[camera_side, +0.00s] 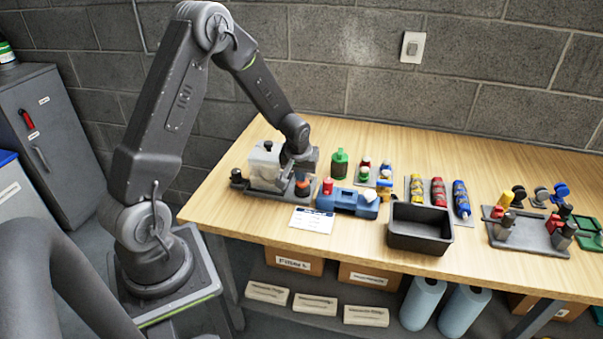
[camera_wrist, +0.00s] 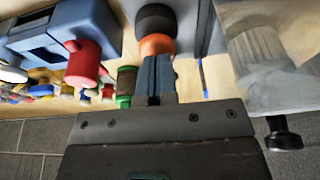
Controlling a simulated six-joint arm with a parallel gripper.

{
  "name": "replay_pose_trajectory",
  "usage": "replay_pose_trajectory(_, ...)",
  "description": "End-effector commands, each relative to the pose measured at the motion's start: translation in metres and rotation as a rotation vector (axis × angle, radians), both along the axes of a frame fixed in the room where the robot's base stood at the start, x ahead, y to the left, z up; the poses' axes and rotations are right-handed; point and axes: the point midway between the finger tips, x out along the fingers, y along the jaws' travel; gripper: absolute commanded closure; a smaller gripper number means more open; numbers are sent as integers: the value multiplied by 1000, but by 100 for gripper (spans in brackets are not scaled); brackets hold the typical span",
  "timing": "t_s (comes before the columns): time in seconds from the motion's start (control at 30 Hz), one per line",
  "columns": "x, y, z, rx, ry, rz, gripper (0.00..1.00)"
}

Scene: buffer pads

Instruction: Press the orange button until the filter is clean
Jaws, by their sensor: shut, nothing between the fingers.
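The orange button (camera_side: 302,187) sits on a dark base at the right end of the filter unit; it also shows in the wrist view (camera_wrist: 157,45). My gripper (camera_side: 298,172) is above it, with its fingers shut and empty. In the wrist view the closed fingertips (camera_wrist: 155,58) are right at the button's edge; I cannot tell whether they touch it. The filter unit's clear housing (camera_side: 263,163) stands left of the button with a black knob on top. In the wrist view, a pale, ribbed filter (camera_wrist: 257,48) shows blurred through the housing; its cleanness is unclear.
A blue box (camera_side: 347,203) with a red knob stands close to the button's right. A green bottle (camera_side: 339,163) is behind it. A white card (camera_side: 311,220) lies in front. A black tray (camera_side: 419,240) and several small parts are farther right.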

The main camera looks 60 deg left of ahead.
Motion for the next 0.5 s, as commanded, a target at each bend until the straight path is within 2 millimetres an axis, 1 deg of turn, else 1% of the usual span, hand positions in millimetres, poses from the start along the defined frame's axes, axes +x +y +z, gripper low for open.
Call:
replay_pose_trajectory(0.3, 0, 0, -1, 1, -1, 0, 100)
replay_pose_trajectory(0.37, 0, 0, -5, 1, 1, -1, 100)
replay_pose_trajectory(0.5, 0, 0, -18, 1, 1, 1, 100)
